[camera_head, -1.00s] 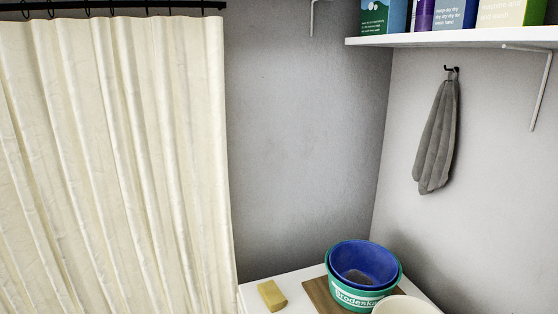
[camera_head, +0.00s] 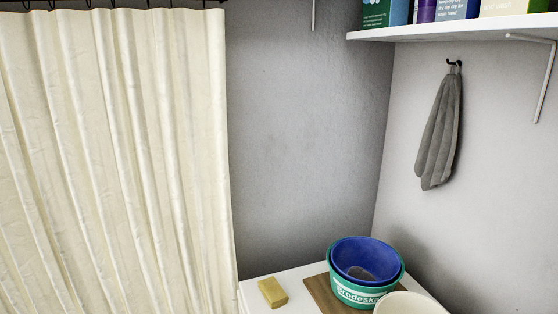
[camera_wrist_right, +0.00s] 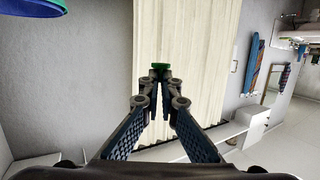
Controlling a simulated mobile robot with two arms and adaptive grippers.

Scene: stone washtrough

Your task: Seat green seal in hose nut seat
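The green seal (camera_wrist_right: 160,66) shows in the right wrist view as a small green piece at the fingertips of my right gripper (camera_wrist_right: 160,74). The fingers converge and are shut on it, with the cream curtain behind. The seal is seen nearly edge-on, so its hole and exact fit between the tips cannot be told. The hose nut and its seat are not visible in either current view. My left gripper is not in view, and neither gripper shows in the head view.
A cream curtain (camera_head: 115,160) hangs at the left. A yellow sponge (camera_head: 272,292) and a blue bowl (camera_head: 362,250) nested in a green tub (camera_head: 345,290) stand at the bottom. A white shelf (camera_head: 470,32) and a grey towel (camera_head: 438,130) are at the right.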

